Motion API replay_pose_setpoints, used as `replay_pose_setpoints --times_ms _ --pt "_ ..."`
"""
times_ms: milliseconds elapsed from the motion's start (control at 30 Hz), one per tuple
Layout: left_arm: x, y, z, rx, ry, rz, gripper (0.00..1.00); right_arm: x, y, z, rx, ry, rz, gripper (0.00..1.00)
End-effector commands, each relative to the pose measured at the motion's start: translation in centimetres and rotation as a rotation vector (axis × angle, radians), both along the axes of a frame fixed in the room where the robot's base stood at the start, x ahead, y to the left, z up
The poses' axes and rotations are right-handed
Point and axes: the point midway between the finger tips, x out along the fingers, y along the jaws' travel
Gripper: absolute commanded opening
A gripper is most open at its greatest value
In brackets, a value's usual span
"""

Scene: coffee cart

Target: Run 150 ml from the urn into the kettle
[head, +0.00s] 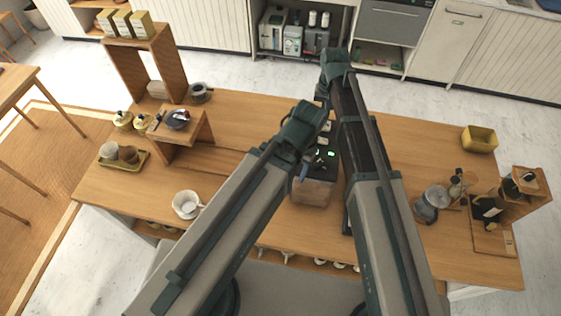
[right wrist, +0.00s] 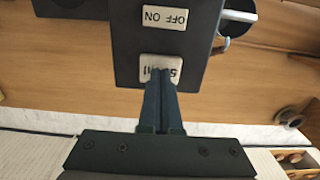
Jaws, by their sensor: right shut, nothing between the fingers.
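In the right wrist view a dark box (right wrist: 190,45), probably part of the urn, shows upside down. It carries an "OFF ON" plate (right wrist: 166,16) and a partly covered plate reading something like "50 ml" (right wrist: 161,68). My right gripper (right wrist: 160,78) is shut and empty, its tips at the lower plate; contact cannot be told. In the head view a dark unit with a green light (head: 328,156) shows between my arms, mostly hidden. A grey vessel (head: 428,204) at the right may be the kettle; I cannot be sure. My left gripper is hidden behind its arm.
A white cup on a saucer (head: 187,204) stands at the left front of the counter (head: 240,120). A wooden riser (head: 182,140), a tray with cups (head: 124,160) and a tall shelf (head: 165,65) stand farther left. A yellow bin (head: 480,139) is at the right.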

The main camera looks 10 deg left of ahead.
Motion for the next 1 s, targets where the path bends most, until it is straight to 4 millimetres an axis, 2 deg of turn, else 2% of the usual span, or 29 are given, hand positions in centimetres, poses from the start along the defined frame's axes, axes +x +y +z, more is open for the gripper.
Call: replay_pose_setpoints --times_ms 367,567,1000 --pt "0.0 0.0 -1.0 0.000 0.000 0.000 0.56 0.0 0.0 -1.0 0.000 0.000 0.000 0.00" --pt "0.0 0.0 -0.9 0.000 0.000 0.000 0.56 0.0 0.0 -0.9 0.000 0.000 0.000 0.00" --pt "0.0 0.0 1.1 0.000 0.000 0.000 0.56 0.0 0.0 1.1 0.000 0.000 0.000 0.00"
